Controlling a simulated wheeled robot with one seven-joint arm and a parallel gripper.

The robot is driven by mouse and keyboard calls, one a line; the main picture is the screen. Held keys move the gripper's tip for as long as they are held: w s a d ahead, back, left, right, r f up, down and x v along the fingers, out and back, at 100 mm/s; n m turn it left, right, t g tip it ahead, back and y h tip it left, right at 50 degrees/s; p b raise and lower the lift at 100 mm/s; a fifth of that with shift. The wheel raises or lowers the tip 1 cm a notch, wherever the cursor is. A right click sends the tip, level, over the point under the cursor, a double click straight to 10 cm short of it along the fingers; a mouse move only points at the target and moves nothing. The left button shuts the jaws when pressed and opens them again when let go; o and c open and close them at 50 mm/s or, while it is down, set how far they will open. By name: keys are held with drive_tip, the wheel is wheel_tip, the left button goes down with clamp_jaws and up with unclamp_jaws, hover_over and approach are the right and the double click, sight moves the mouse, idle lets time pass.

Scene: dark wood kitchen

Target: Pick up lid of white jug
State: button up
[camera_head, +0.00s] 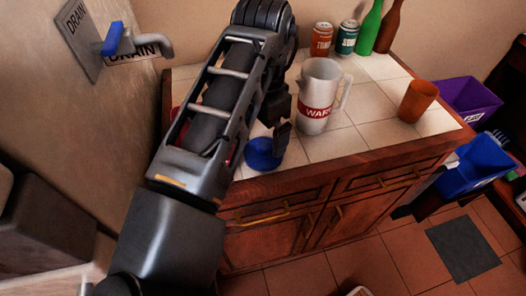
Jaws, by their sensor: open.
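The white jug (330,82) stands upright on the tiled counter, with a red band reading "WAR…" and its handle to the right. I cannot make out a separate lid on its top. My gripper (277,128) is just left of the jug, low over the counter, open; nothing shows held in it. One dark finger shows clearly; the rest is partly hidden by my arm.
An orange cup (418,101) stands right of the jug. Two cans (321,40) (346,38), a green bottle (369,30) and a brown bottle (389,28) stand behind. Red objects are partly hidden by my arm. Purple (468,97) and blue (477,165) bins stand right of the counter.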

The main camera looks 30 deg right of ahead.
sight(264, 145)
wheel_tip(264, 145, down, 5)
drive_tip(key=b, duration=0.4)
drive_tip(key=shift+r, duration=0.1)
drive_tip(key=shift+c, duration=0.2)
drive_tip(key=c, duration=0.6)
drive_tip(key=shift+r, duration=0.1)
drive_tip(key=shift+c, duration=0.2)
